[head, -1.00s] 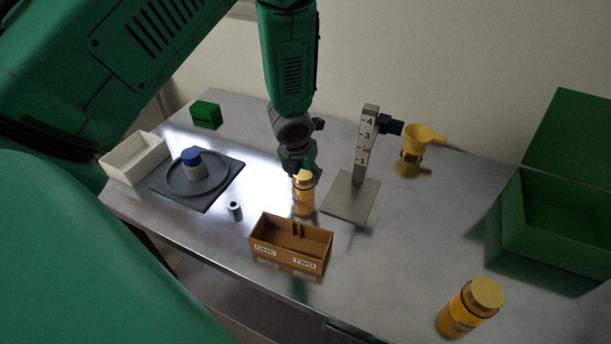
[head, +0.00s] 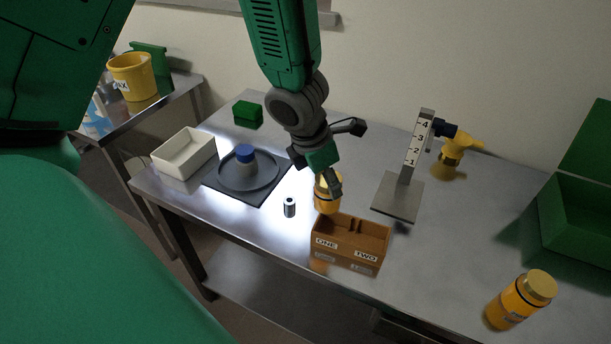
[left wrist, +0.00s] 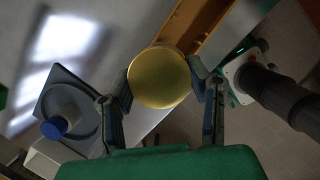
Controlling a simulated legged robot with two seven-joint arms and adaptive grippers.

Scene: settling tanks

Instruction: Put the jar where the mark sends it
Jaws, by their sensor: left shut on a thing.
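My left gripper (head: 328,188) is shut on an amber jar with a gold lid (head: 325,200). In the left wrist view the round lid (left wrist: 159,77) sits between the two fingers. The jar is just behind the ONE end of a brown two-part box (head: 350,243), whose front labels read ONE and TWO. I cannot tell whether the jar touches the table. No mark is readable on it; fingers hide part of it. A second amber jar with a gold lid (head: 522,299) stands at the front right. My right gripper is not in view.
A grey stand numbered 1 to 4 (head: 411,165), a yellow fitting (head: 455,150) and a green bin (head: 580,215) are to the right. A small steel cylinder (head: 289,207), a dark plate with a blue-topped piece (head: 245,155), and a white tray (head: 185,153) are to the left.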

